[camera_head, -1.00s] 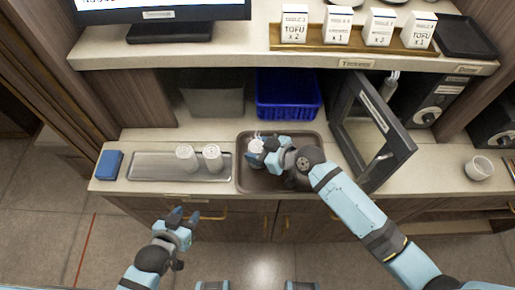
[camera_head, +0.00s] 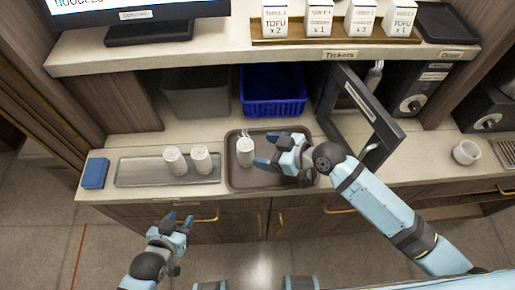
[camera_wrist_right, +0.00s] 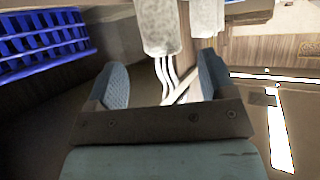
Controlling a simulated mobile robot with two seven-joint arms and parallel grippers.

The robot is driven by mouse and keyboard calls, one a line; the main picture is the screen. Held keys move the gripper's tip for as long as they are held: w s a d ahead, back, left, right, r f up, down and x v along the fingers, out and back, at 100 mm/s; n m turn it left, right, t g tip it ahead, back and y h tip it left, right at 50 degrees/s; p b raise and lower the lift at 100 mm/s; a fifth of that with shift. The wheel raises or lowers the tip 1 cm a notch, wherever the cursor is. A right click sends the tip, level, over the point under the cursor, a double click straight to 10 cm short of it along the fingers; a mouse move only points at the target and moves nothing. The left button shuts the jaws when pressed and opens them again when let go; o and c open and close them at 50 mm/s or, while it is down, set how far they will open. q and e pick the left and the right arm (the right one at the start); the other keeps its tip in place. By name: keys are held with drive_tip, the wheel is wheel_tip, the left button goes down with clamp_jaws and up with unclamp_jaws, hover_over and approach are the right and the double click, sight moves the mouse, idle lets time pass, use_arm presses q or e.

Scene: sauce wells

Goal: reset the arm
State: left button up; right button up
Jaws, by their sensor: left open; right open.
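My right gripper (camera_head: 268,150) is open over the dark tray (camera_head: 234,178) set in the counter. Its fingers point left at a white cup-like container (camera_head: 245,152) standing in that tray, with a small gap between them. Thin pale strips stick up from this container. In the right wrist view my open right gripper (camera_wrist_right: 160,85) has nothing between its fingers; a speckled white container (camera_wrist_right: 157,25) and the pale strips lie ahead of it. My left gripper (camera_head: 178,221) is open and empty in front of the counter's edge, low at the left.
Two white containers (camera_head: 187,161) stand on a metal tray (camera_head: 135,173), beside a blue block (camera_head: 95,173). A blue basket (camera_head: 272,92) sits behind. An open dark-framed door (camera_head: 372,112) stands close to my right arm. A shelf (camera_head: 235,52) overhangs the back.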

drive_tip(key=shift+d+r, duration=0.1)
idle(0.5)
drive_tip(key=shift+s, duration=0.35)
drive_tip(key=s+d+r+m+g+h, duration=0.25)
drive_tip(key=s+d+m+h, duration=0.8)
drive_tip(key=s+d, duration=1)
drive_tip(key=w+a+f+t, duration=0.2)
drive_tip(key=f, duration=0.2)
drive_tip(key=w+a+f+n+t+y, duration=0.1)
drive_tip(key=w+a+f+t, duration=0.1)
drive_tip(key=f, duration=0.3)
drive_tip(key=w+a+f+t+y, duration=0.1)
drive_tip(key=w+a+f+t, duration=0.1)
drive_tip(key=w+f+t, duration=0.1)
drive_tip(key=shift+w+a+f+p, duration=0.15)
drive_tip(key=shift+f+p, duration=0.2)
drive_tip(key=shift+f, duration=0.55)
